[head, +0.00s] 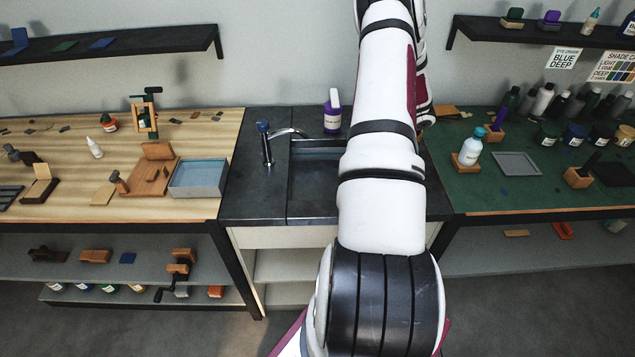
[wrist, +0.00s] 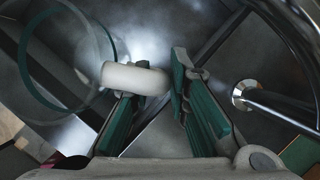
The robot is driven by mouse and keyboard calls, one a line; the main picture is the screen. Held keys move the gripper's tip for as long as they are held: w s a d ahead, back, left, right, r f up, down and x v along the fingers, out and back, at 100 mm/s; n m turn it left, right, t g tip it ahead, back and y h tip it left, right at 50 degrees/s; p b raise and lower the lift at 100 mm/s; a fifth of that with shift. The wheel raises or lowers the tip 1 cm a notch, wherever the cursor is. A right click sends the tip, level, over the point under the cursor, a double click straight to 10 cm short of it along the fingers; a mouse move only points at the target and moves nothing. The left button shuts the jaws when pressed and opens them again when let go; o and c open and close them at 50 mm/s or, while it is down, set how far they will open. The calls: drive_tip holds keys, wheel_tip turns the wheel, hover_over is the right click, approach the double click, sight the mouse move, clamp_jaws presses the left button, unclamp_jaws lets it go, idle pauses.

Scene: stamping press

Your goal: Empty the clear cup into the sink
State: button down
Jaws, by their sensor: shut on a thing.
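The clear cup (wrist: 62,60) shows in the upper left of the wrist view as a see-through body with a greenish rim. A thick pale handle (wrist: 132,77) joins its right side. My gripper (wrist: 163,78) has its green-padded fingers closed around this handle. Whether the cup holds anything, and its exact tilt, I cannot tell. In the head view my arm hides the cup and gripper. The dark sink (head: 316,181) is set in the counter, its right part hidden behind my arm.
A chrome tap with a blue knob (head: 264,128) stands left of the sink. A purple bottle (head: 333,117) is behind it. The wooden bench on the left holds a grey-blue tray (head: 198,193). The green bench on the right carries a white bottle (head: 469,150) and several jars.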

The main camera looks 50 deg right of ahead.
drive_tip(key=shift+r, duration=2.5)
drive_tip(key=shift+s, duration=0.1)
